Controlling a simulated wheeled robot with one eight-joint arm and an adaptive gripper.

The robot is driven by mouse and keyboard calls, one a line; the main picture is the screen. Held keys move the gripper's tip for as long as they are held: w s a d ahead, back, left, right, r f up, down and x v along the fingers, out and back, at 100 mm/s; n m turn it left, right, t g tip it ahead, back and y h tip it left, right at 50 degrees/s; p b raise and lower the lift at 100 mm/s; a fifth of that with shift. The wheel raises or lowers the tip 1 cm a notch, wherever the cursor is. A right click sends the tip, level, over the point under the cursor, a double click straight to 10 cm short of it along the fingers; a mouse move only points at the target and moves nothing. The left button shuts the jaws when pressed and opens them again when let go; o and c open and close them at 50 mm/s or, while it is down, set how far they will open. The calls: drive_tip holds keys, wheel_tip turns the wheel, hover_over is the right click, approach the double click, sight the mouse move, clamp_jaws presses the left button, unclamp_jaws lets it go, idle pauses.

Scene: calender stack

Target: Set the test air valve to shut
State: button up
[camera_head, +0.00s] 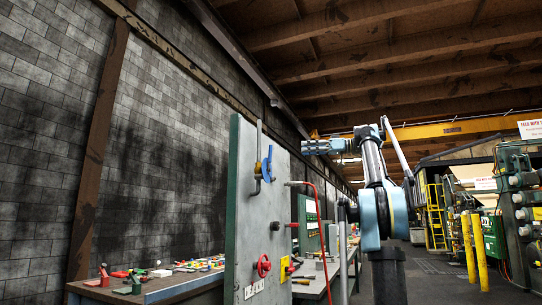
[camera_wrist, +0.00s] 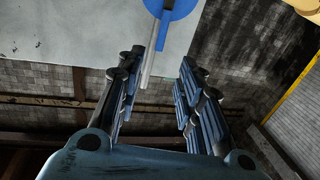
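A grey panel (camera_head: 245,190) with a green edge stands left of my arm. A blue valve handle (camera_head: 267,165) sits high on its face by a vertical grey pipe (camera_head: 258,140). No label says which is the test air valve. My gripper (camera_head: 304,147) is right of the blue handle, apart from it. In the wrist view my gripper (camera_wrist: 161,68) is open and empty, with a blue round part (camera_wrist: 172,8) at the top edge, beyond the fingertips.
A workbench (camera_head: 190,283) with several small coloured items stands behind the panel at left. Yellow posts (camera_head: 476,250) and green machinery stand at right. The aisle floor (camera_head: 430,270) beyond my arm looks clear.

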sight(270, 150)
drive_tip(key=a, duration=0.5)
drive_tip(key=w+a, duration=0.1)
drive_tip(key=a, duration=0.5)
drive_tip(key=w+a, duration=0.1)
drive_tip(key=a, duration=0.4)
drive_tip(key=shift+w+a, duration=0.25)
drive_tip(key=shift+a, duration=0.1)
drive_tip(key=shift+c, duration=0.6)
clamp_jaws()
